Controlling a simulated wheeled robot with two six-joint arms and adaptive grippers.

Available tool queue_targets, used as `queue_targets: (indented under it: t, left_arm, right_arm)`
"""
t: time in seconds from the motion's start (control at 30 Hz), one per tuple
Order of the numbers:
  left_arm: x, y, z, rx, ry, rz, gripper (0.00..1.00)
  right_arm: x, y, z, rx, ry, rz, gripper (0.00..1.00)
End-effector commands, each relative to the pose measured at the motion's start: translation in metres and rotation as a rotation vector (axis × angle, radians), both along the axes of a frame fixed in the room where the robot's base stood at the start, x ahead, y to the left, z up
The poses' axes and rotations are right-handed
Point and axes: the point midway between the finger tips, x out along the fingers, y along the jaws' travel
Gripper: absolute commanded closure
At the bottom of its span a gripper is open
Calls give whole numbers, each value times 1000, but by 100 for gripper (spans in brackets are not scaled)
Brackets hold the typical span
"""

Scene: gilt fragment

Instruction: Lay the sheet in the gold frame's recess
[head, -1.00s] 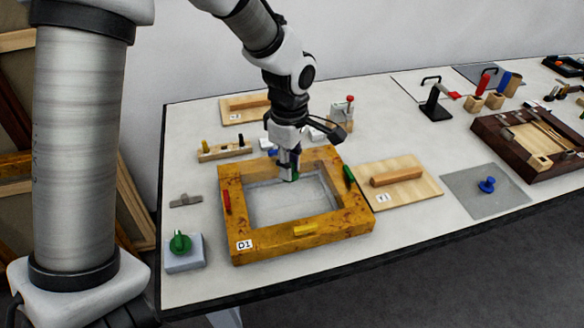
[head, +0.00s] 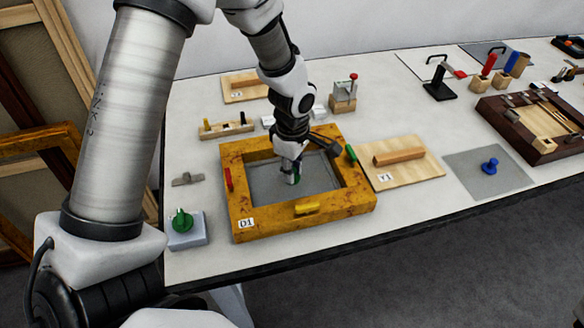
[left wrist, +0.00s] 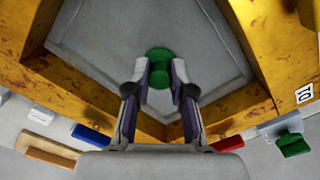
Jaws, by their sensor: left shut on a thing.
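The gold frame (head: 330,220), labelled D1, lies flat on the table; its edges surround my gripper in the left wrist view (left wrist: 262,30). A grey sheet (head: 262,188) with a green knob (head: 296,180) is within the frame's opening. My left gripper (head: 292,172) points down over the opening, shut on the green knob. In the left wrist view the fingers (left wrist: 160,75) are on either side of the knob (left wrist: 158,98), and the sheet (left wrist: 105,45) has a thin pale border inside the gold. I cannot tell whether the sheet touches the recess bottom. My right gripper is not in view.
Red (head: 229,179), yellow (head: 307,208) and green (head: 351,155) tabs sit on the frame. A grey block with a green knob (head: 182,221) stands left, a wooden board Y1 (head: 415,170) right. A pegged wooden strip (head: 224,129) lies behind. Bare table shows in front.

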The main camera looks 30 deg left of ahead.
Motion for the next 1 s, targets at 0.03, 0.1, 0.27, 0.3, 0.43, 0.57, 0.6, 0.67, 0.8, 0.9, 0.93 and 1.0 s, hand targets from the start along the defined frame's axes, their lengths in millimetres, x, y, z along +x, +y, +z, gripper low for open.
queue_targets:
  t: [0.03,0.1,0.27,0.3,0.43,0.57,0.6,0.67,0.8,0.9,0.93,1.0]
  left_arm:
    - [0,0,-2,0,0,0,74]
    - [0,0,-1,0,0,0,52]
    - [0,0,-1,0,0,0,52]
    - [0,0,-1,0,0,0,52]
    - [0,0,3,0,0,0,52]
    - [1,0,18,0,-4,0,52]
    - [1,0,26,0,-4,0,52]
    - [2,0,41,0,-6,0,52]
    - [1,0,79,1,-7,0,52]
    - [1,0,101,0,-5,0,52]
    - [1,0,107,0,-4,0,52]
    - [1,0,116,0,-2,1,52]
  right_arm:
    - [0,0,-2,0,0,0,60]
    - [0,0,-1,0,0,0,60]
    - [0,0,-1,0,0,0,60]
    - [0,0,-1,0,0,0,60]
    - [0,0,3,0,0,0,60]
    - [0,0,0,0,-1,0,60]
    - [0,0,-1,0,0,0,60]
    - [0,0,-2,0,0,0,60]
    - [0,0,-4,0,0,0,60]
    - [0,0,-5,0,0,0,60]
    - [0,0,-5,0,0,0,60]
    - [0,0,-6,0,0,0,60]
